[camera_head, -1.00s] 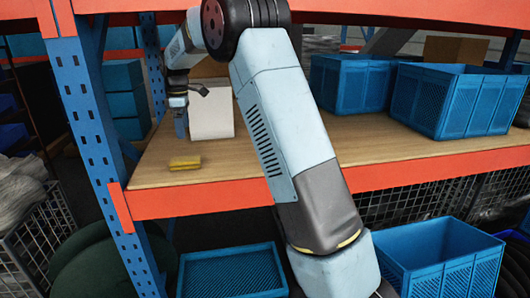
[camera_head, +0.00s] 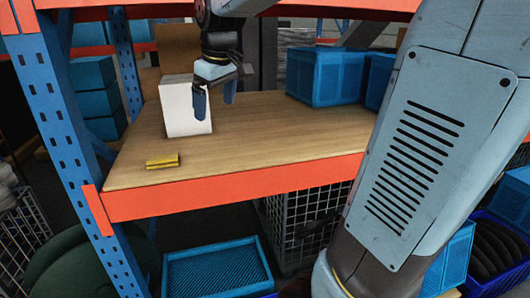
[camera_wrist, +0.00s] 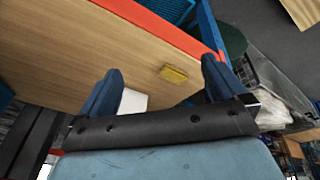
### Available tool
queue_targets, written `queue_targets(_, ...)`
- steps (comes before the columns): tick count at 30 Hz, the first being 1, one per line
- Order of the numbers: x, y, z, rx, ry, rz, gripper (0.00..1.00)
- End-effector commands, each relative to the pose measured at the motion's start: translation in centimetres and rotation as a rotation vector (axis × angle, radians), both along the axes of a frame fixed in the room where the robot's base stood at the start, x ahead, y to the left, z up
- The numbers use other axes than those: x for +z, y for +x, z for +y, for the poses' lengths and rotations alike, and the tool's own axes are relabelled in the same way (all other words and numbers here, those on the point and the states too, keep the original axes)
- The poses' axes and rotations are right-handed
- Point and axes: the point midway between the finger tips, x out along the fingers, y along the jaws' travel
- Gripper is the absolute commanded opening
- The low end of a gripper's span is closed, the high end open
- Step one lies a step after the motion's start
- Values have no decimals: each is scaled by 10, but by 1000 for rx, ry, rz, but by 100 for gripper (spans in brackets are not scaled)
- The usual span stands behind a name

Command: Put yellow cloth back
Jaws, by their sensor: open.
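The yellow cloth (camera_head: 162,160) lies folded on the wooden shelf board (camera_head: 240,155), near its front left corner. It also shows in the wrist view (camera_wrist: 174,74), between and beyond my fingertips. My gripper (camera_head: 214,100) is open and empty. In the head view it hangs above the shelf, in front of the white box (camera_head: 184,118), behind and to the right of the cloth. In the wrist view both blue fingers of my gripper (camera_wrist: 163,78) are apart, and nothing is between them.
A blue upright (camera_head: 75,120) and the orange front beam (camera_head: 240,186) edge the shelf. Blue crates (camera_head: 326,77) stand at the back right. Another blue crate (camera_head: 217,270) sits below. The middle of the board is clear.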

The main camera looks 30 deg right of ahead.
Motion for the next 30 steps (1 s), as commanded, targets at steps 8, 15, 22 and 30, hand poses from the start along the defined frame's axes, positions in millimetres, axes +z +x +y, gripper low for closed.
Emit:
queue_targets(8,-12,-87,-22,-218,65,-78,99)
queue_targets(15,-37,-151,-33,-394,127,-142,99)
queue_targets(22,-57,-183,-36,-492,164,-177,99)
queue_targets(30,-61,-188,-37,-509,171,-181,99)
